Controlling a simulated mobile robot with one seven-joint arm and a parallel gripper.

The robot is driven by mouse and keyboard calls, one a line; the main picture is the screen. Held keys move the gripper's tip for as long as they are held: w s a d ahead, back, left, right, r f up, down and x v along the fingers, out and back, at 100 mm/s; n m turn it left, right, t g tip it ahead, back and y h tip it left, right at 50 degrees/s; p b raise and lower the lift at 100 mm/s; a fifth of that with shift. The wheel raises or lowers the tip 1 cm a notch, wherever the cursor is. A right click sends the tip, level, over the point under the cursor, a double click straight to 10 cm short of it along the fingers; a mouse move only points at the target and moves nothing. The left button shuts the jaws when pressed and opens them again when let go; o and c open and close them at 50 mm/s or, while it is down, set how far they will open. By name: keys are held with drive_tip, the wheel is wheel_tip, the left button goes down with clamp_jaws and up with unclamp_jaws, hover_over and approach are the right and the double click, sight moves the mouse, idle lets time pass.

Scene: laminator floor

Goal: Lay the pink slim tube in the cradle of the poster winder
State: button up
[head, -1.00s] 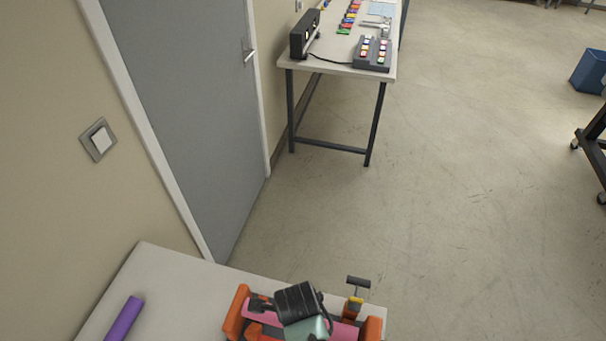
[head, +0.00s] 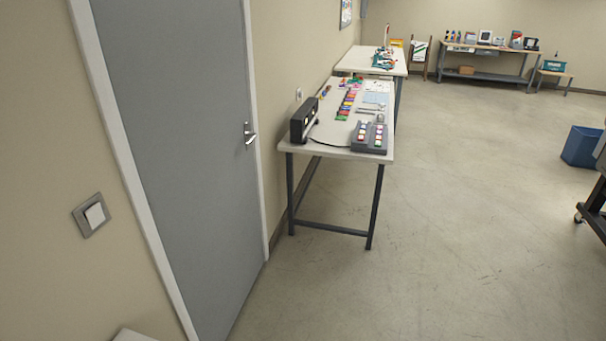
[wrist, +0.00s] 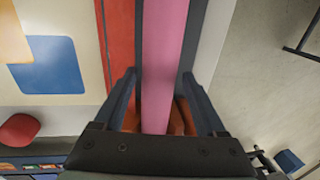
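The pink slim tube (wrist: 163,55) runs from top to bottom through the wrist view, between the fingers of my gripper (wrist: 158,80). My gripper looks open: a narrow dark gap shows on the tube's left, and the right fingertip is very close to it or touching. Dark and orange-red parts of the poster winder (wrist: 118,40) lie along and under the tube. Whether the tube rests fully in the cradle is hard to tell; its ends are out of view. Neither winder nor gripper shows in the head view now.
A pale surface with yellow and blue patches (wrist: 48,65) lies left of the winder; open floor (wrist: 265,70) is on the right. In the head view a table (head: 335,150) with a button box (head: 369,138) stands by a grey door (head: 180,150). A blue bin (head: 580,146) is at right.

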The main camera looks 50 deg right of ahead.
drive_tip(key=shift+o, duration=0.7)
drive_tip(key=shift+r, duration=0.1)
wheel_tip(320, 180, up, 13)
drive_tip(key=a+b, duration=0.1)
drive_tip(key=shift+s+a+f, duration=0.2)
drive_tip(key=shift+s+a, duration=0.2)
